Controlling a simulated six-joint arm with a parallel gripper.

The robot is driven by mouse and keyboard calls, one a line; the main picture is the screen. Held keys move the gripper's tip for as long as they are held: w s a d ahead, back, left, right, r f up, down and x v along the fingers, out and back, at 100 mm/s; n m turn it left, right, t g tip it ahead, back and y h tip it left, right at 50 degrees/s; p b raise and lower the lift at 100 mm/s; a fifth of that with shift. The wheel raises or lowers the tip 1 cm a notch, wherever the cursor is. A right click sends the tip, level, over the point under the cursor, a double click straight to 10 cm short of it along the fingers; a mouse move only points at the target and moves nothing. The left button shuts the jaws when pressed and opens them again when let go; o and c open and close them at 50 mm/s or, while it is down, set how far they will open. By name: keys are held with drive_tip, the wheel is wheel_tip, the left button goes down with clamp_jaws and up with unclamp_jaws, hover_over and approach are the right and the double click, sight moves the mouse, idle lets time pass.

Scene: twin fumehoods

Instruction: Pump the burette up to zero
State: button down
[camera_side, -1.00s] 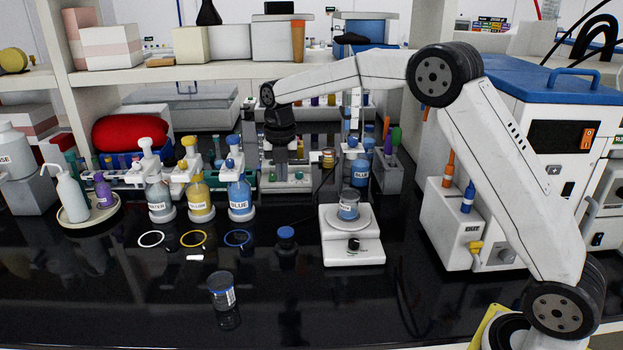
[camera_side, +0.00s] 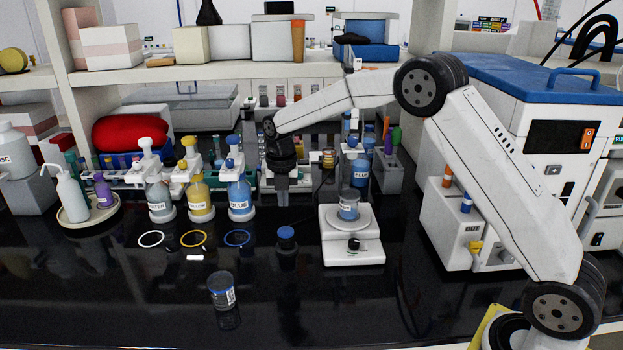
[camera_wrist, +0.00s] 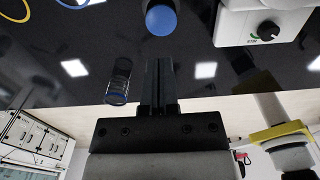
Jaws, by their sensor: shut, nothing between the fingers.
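I cannot pick out the burette for certain. A bottle of blue liquid (camera_side: 360,172) stands behind the balance, with slim upright parts (camera_side: 346,128) close to it. My gripper (camera_side: 282,194) points down, shut and empty, in front of the back racks and left of that bottle. It is above the bench, behind a blue-capped item (camera_side: 286,234). In the wrist view my shut fingers (camera_wrist: 158,64) hold nothing, and the round blue cap (camera_wrist: 161,20) shows beyond their tips. The bottle of blue liquid is not clear in the wrist view.
Three pump-topped bottles stand left: grey (camera_side: 159,200), yellow (camera_side: 200,200), blue (camera_side: 239,196). A small jar (camera_side: 221,292) stands in front. A white machine (camera_side: 545,150) is at right. The front bench is mostly clear.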

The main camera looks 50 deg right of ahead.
sight(285, 231)
wheel_tip(285, 231, down, 7)
drive_tip(key=shift+f, duration=0.2)
idle(0.5)
drive_tip(key=shift+s+f, duration=0.1)
drive_tip(key=shift+f, duration=1.1)
wheel_tip(285, 231, up, 14)
drive_tip(key=shift+r, duration=0.25)
idle(0.8)
drive_tip(key=shift+d+r, duration=0.1)
drive_tip(key=shift+r, duration=0.85)
